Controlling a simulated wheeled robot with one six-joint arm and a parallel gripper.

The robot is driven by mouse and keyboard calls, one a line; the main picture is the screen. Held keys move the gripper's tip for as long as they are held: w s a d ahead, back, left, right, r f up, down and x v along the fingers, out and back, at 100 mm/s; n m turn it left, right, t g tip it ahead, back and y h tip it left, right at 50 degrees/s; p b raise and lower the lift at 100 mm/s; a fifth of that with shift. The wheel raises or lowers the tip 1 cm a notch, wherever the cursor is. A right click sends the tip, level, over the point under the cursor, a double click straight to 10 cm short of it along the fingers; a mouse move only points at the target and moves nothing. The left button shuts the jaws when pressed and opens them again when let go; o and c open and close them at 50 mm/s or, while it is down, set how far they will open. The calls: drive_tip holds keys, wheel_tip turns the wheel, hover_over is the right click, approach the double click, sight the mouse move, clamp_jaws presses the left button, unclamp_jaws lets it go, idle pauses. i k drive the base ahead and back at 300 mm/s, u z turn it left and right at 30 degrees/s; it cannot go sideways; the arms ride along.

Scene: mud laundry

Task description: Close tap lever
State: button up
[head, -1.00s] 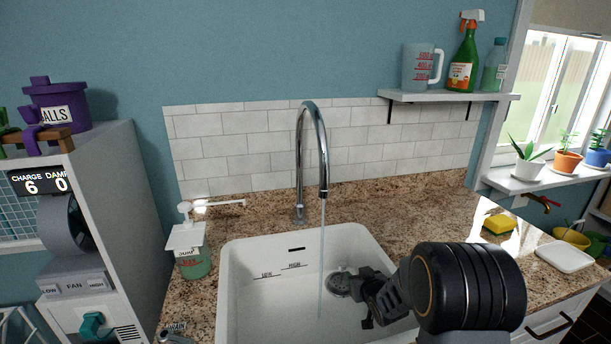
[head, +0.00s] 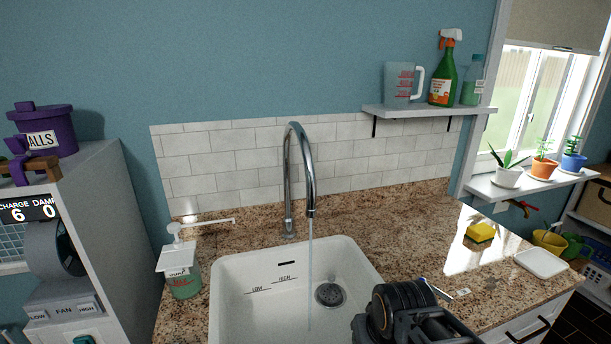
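The chrome gooseneck tap (head: 288,190) stands behind the white sink (head: 245,262), and a thin stream of water (head: 310,262) runs from its spout. No lever is clearly visible on the tap. A thin pale rod (head: 210,221) extends right from beside the soap pump; I cannot tell whether it is the pump's spout or a lever. My gripper (head: 405,320) is at the bottom edge, right of the sink basin and well apart from the tap. Its fingers cannot be made out, so its opening is unclear.
A green soap bottle (head: 184,282) stands left of the sink. A yellow sponge (head: 481,233), a white dish (head: 541,262) and a small pen-like item (head: 424,283) lie on the granite counter to the right. A shelf (head: 430,111) hangs above. The counter right of the tap is mostly clear.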

sight(445, 297)
drive_tip(key=k, duration=1)
drive_tip(key=z, duration=1.25)
drive_tip(key=i, duration=1.15)
drive_tip(key=u, duration=1.4)
